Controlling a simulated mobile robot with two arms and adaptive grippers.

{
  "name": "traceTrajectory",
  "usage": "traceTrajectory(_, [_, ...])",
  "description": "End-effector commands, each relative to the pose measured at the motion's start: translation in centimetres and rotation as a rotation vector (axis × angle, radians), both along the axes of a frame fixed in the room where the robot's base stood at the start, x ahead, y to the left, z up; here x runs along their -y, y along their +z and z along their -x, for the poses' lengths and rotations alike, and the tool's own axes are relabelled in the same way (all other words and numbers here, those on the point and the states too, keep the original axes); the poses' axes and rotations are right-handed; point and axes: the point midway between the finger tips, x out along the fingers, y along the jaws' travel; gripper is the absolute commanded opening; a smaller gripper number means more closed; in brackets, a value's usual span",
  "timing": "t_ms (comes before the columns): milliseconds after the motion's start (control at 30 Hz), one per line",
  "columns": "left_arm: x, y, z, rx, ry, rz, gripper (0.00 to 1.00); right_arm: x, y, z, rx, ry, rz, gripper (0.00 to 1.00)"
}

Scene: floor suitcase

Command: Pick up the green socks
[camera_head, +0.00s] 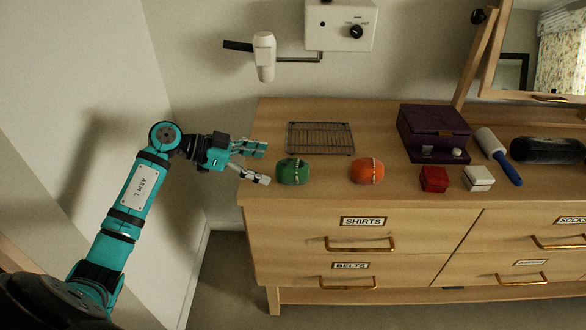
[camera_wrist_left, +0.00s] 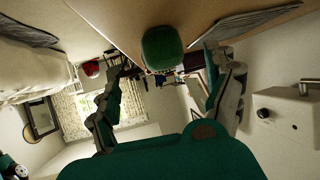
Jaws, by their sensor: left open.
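The green socks (camera_head: 292,171) are a rolled green bundle with a pale stripe, lying near the left end of the wooden dresser top. My left gripper (camera_head: 262,163) is open and empty just left of them, its fingers pointing right toward the bundle. A gap shows between the fingertips and the socks. In the left wrist view the green socks (camera_wrist_left: 161,48) appear beyond and between the two spread fingers (camera_wrist_left: 163,85). My right gripper is not in view.
An orange rolled bundle (camera_head: 367,171) lies right of the green socks, and a wire rack (camera_head: 320,138) lies behind. The dresser's drawers (camera_head: 340,242) are shut.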

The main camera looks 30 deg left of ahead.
Motion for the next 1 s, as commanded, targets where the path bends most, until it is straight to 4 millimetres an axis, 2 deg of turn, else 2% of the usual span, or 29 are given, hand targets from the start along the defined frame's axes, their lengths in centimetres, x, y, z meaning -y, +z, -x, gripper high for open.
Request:
traceTrajectory(133, [1.8, -0.9, -1.4, 0.003, 0.0, 0.004, 0.87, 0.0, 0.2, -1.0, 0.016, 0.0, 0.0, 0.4])
traceTrajectory(300, [2.6, -1.5, -2.0, 0.001, 0.0, 0.002, 0.87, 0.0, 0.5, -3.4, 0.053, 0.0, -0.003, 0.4])
traceTrajectory(400, [3.3, -1.8, -2.6, 0.002, 0.0, 0.002, 0.87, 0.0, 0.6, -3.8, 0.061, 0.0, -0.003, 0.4])
traceTrajectory(700, [6.0, -3.4, -4.9, 0.002, 0.0, 0.002, 0.87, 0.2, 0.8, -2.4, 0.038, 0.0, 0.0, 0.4])
traceTrajectory(967, [6.2, -3.6, -5.1, 0.001, 0.0, -0.001, 0.87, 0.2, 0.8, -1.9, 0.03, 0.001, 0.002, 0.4])
traceTrajectory(1000, [6.2, -3.6, -5.1, 0.001, 0.0, -0.001, 0.84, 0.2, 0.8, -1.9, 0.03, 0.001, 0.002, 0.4])
